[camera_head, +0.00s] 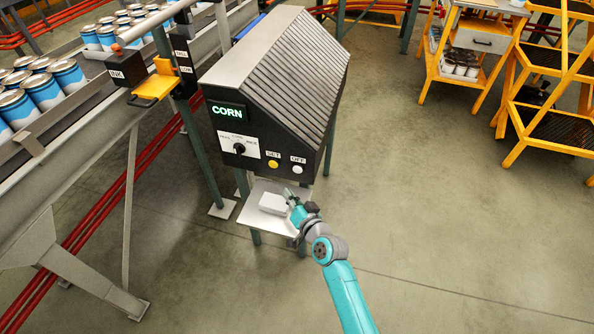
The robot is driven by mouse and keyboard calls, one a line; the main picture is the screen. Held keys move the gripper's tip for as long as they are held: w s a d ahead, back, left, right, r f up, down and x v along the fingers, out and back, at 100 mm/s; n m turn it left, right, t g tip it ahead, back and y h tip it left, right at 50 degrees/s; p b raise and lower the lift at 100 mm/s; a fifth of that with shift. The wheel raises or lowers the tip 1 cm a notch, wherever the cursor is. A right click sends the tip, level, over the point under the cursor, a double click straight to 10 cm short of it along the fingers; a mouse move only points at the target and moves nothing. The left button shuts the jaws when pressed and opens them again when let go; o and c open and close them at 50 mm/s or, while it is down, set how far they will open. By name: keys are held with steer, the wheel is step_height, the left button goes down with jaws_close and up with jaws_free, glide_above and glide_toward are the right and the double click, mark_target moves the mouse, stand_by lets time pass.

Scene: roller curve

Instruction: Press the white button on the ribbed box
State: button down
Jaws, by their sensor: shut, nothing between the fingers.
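The ribbed box (293,55) is a large dark cabinet on green legs, with a ribbed sloping top and a black front panel. Its white button (298,170) is small and round, at the lower right of the front, under a label that seems to read OFF. A yellow button (273,164) labelled SET sits to its left. My gripper (290,192) is shut and empty, below the white button in the picture and over the small shelf. It looks apart from the button, but the depth gap is hard to tell. The white button is not covered.
A pale shelf (262,222) under the panel carries a white block (272,204) beside my gripper. A selector knob (239,148) and a green CORN display (228,111) are further left. A conveyor with cans (43,90) runs at left.

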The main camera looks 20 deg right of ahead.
steer(key=shift+w+d, duration=0.65)
steer(key=shift+w, duration=0.25)
steer(key=shift+w+d, duration=0.6)
steer(key=shift+w, duration=0.25)
steer(key=shift+w+d, duration=0.65)
steer(key=shift+w, duration=0.25)
steer(key=shift+w+d, duration=0.25)
steer(key=shift+w, duration=0.05)
steer(key=shift+w+d, duration=0.25)
steer(key=shift+w, duration=0.15)
stand_by(0.6)
steer(key=shift+s, duration=0.1)
steer(key=shift+s+a, duration=0.5)
steer(key=shift+s, duration=0.1)
steer(key=shift+s+a, duration=0.75)
steer(key=shift+s, duration=0.3)
steer(key=shift+s+a, duration=0.7)
steer(key=shift+s, duration=0.3)
